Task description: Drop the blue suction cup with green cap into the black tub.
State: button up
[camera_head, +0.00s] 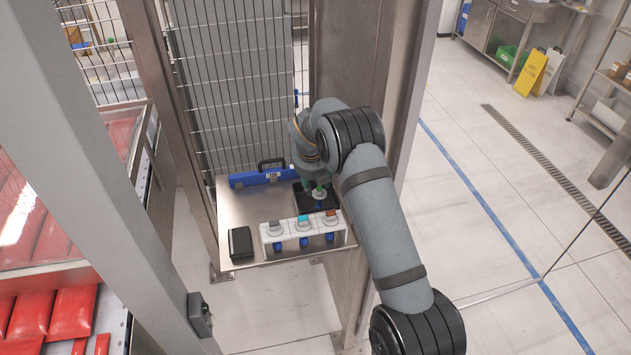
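The black tub (303,203) sits at the back right of the steel table, partly hidden by my arm. The blue suction cup with green cap (319,194) shows over the tub, its green cap up and its blue part down. I cannot tell whether it is held above the tub or rests in it. My gripper (309,184) points down right beside the cup. Its fingers are small and partly hidden, so I cannot tell whether they are open or shut on the cup.
A white rack (268,238) at the table front holds suction cups with grey, teal and brown-red caps. A blue case (245,180) lies at the back. A black box (240,243) lies front left. Steel posts and a mesh fence (235,90) stand close behind. The table's left middle is clear.

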jog(key=shift+r, duration=0.25)
jog(key=b+v, duration=0.1)
jog(key=v, duration=1.1)
jog(key=shift+r+b, duration=0.3)
jog(key=shift+r, duration=0.1)
jog(key=p+x, duration=0.1)
jog(key=x, duration=1.2)
jog(key=shift+s+f+p, duration=0.1)
jog(key=shift+s+p, duration=0.1)
jog(key=shift+p, duration=0.2)
jog(key=shift+r, duration=0.4)
jog(key=shift+f, duration=0.1)
